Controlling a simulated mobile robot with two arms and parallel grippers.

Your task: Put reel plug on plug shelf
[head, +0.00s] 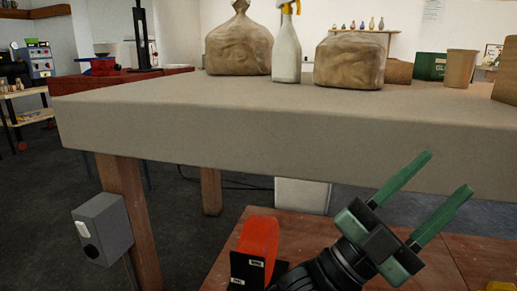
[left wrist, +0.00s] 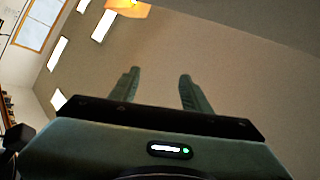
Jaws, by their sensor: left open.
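My left gripper (head: 448,172) is raised at the lower right of the head view, its green fingers spread and empty in front of the table edge. The left wrist view also shows the open gripper (left wrist: 158,74) with nothing between its fingers. An orange curved thing (head: 259,238), perhaps the cable reel, stands beside my left wrist with a black labelled block (head: 247,268) at its front. I cannot make out the reel plug or a plug shelf in either view. My right gripper is not in view.
A thick beige table (head: 200,125) spans the view above a lower reddish wooden surface (head: 310,228). Paper bags (head: 238,45), a spray bottle (head: 287,55) and a cup (head: 460,67) stand on the table. A grey box (head: 101,228) is on a wooden leg at left.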

